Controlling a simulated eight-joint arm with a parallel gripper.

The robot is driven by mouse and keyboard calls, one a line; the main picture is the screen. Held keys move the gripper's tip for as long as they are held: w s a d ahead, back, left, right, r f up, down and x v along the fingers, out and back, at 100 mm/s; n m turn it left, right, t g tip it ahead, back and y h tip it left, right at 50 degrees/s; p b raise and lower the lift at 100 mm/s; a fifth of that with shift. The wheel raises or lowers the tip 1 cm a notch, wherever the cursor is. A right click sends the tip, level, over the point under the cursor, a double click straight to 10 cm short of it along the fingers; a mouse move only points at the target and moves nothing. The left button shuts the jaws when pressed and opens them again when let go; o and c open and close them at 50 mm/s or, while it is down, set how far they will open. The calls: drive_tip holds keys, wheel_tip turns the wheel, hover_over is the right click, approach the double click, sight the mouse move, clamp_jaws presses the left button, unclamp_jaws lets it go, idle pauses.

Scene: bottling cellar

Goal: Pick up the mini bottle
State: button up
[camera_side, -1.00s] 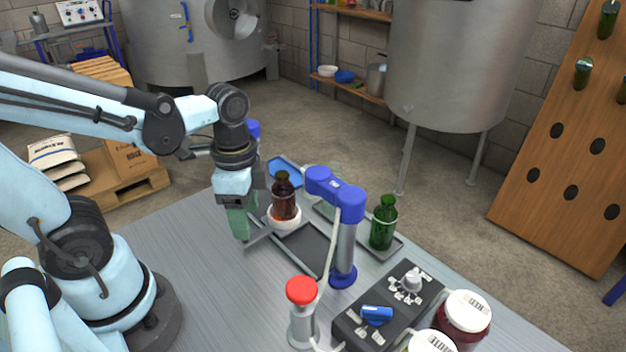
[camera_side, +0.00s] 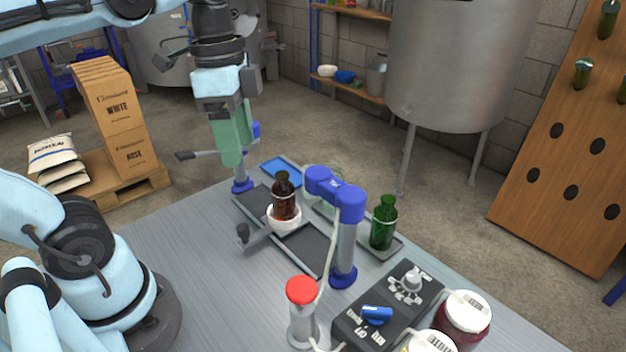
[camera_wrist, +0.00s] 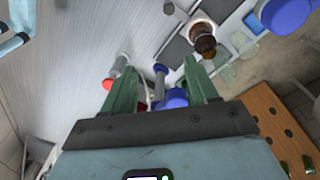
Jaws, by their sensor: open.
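A small brown bottle (camera_side: 284,200) stands upright in a white round holder (camera_side: 283,224) on the dark tray. It also shows in the wrist view (camera_wrist: 203,42), up and right of my fingers. A small green bottle (camera_side: 383,222) stands upright farther right, at the tray's edge. I cannot tell which one is the mini bottle. My gripper (camera_side: 233,163) points down, above and left of the brown bottle in the side view. Its two green fingers are spread apart and empty in the wrist view (camera_wrist: 160,66).
A blue-topped post (camera_side: 346,245) stands between the bottles. A red-topped post (camera_side: 302,315), a control box (camera_side: 391,305) and white-lidded jars (camera_side: 468,318) are at the front. A lever with a dark knob (camera_side: 243,232) juts out left.

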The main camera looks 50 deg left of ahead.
drive_tip(key=w+f+h, duration=0.1)
drive_tip(key=h, duration=0.1)
drive_tip(key=r+t+h, duration=0.2)
drive_tip(key=t+h, duration=0.4)
drive_tip(key=t, duration=0.2)
hover_over(287, 178)
drive_tip(key=s+a, duration=0.2)
drive_tip(key=a, duration=0.1)
drive_tip(key=shift+t, duration=0.4)
drive_tip(key=shift+w+d+f, duration=0.3)
drive_tip(key=shift+f, duration=1.95)
drive_tip(key=shift+w+d+f, duration=0.3)
drive_tip(key=shift+w+f, duration=0.05)
drive_tip(key=shift+f, duration=1.9)
drive_tip(key=shift+w+d+f, duration=0.3)
drive_tip(key=shift+f, duration=1.95)
clamp_jaws()
